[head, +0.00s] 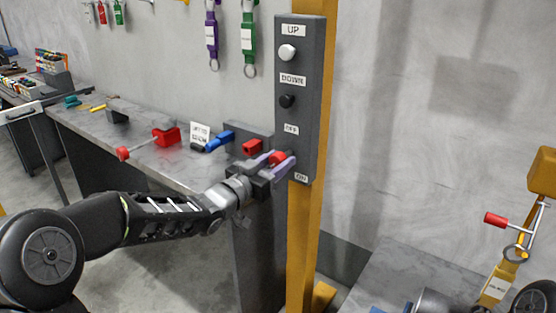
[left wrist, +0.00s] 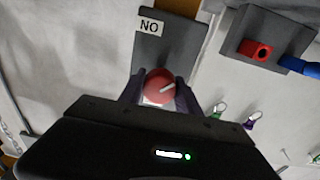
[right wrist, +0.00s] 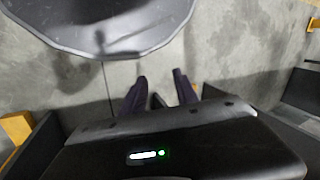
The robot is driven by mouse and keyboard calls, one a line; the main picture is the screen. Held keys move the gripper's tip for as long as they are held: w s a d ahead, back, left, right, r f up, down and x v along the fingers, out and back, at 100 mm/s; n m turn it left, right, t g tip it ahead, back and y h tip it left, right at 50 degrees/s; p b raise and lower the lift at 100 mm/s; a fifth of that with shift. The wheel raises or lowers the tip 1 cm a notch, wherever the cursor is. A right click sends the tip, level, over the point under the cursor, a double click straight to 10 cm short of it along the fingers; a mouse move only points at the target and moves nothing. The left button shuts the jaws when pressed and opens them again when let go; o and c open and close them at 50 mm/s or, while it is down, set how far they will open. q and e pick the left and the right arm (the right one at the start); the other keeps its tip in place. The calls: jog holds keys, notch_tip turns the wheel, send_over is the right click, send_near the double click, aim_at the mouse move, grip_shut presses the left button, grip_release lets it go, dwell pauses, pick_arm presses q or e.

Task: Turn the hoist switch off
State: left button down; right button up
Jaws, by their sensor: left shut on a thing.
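The hoist switch is a red round knob (head: 277,158) low on the grey control panel (head: 298,110), between an OFF label (head: 291,129) above and an ON label (head: 301,177) below. My left gripper (head: 275,166) is shut on the knob, one finger on each side. The ON label (left wrist: 149,26) shows there upside down; the OFF label is hidden. My right gripper (right wrist: 160,85) is open and empty in the right wrist view.
The panel is on a yellow post (head: 312,230). It also carries a white UP button (head: 287,53) and a black DOWN button (head: 287,101). A grey workbench (head: 90,130) with red and blue items stands left. Purple and green tags (head: 248,45) hang on the wall.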

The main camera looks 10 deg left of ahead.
pick_arm(q)
jog(key=n, duration=0.4)
jog(key=shift+n+p, duration=0.4)
jog(key=n+p, duration=0.1)
jog(key=n, duration=0.3)
jog(key=shift+f, duration=0.1)
jog(key=shift+n, duration=0.3)
jog(key=c, duration=0.9)
grip_release()
jog(key=shift+o, duration=0.2)
jog(key=shift+s, duration=0.1)
jog(key=v, duration=0.7)
jog(key=shift+s+b, duration=0.35)
